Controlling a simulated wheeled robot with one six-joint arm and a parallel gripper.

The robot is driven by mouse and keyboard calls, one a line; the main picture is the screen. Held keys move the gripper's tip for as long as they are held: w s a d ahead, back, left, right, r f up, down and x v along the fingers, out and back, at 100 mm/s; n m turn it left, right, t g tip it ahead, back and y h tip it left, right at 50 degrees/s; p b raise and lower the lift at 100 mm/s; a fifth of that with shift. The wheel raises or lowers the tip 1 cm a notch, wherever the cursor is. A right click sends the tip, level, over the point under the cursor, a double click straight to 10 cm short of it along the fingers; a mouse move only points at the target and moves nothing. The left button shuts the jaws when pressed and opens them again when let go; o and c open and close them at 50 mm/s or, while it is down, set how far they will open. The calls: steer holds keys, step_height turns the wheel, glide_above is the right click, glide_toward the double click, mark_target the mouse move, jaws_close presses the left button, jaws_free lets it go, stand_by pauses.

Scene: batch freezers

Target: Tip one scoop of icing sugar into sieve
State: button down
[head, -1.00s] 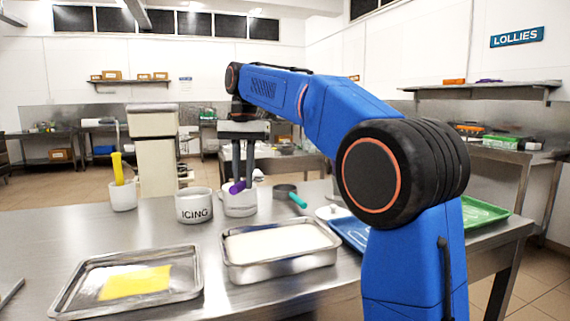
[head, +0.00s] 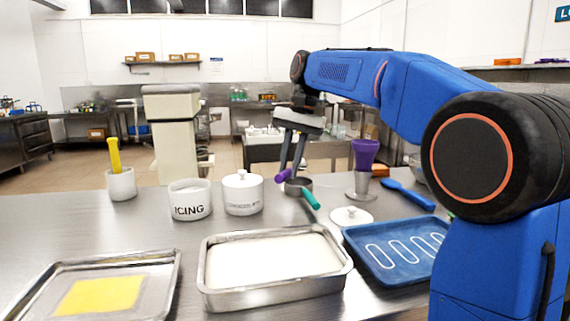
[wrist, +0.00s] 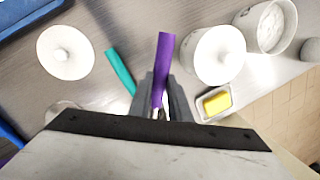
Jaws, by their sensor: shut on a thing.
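My gripper (head: 292,155) is shut on the purple-handled scoop (head: 283,176); its purple handle also shows in the wrist view (wrist: 162,62). The scoop's bowl is hidden, so I cannot see whether it holds sugar. The sieve, a grey round cup with a teal handle (head: 311,199), stands on the table below my fingers. Its teal handle lies beside the purple one in the wrist view (wrist: 120,70). I cannot see into the sieve. The white ICING pot (head: 190,207) stands open at the left with white contents (wrist: 265,28).
A lidded white pot (head: 243,198) stands between the icing pot and sieve. A loose white lid (head: 351,217), a blue tray (head: 372,268) and a purple cup on a steel stand (head: 365,155) are to the right. A steel pan (head: 275,291) with white contents lies in front.

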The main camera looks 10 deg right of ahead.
steer(key=shift+s+d+f+n+t+y, duration=0.2)
steer(key=shift+d+f+t+y, duration=0.3)
steer(key=shift+t+y, duration=1.1)
steer(key=shift+s+d+f+n+t+y, duration=0.15)
steer(key=shift+s+d+f+t+y, duration=0.35)
steer(key=shift+y, duration=1.9)
steer(key=shift+s+d+f+n+t+y, duration=0.25)
steer(key=shift+f+t+y, duration=0.35)
steer(key=shift+t+y, duration=1.05)
steer(key=shift+w+g+y, duration=0.15)
steer(key=shift+g+y, duration=0.2)
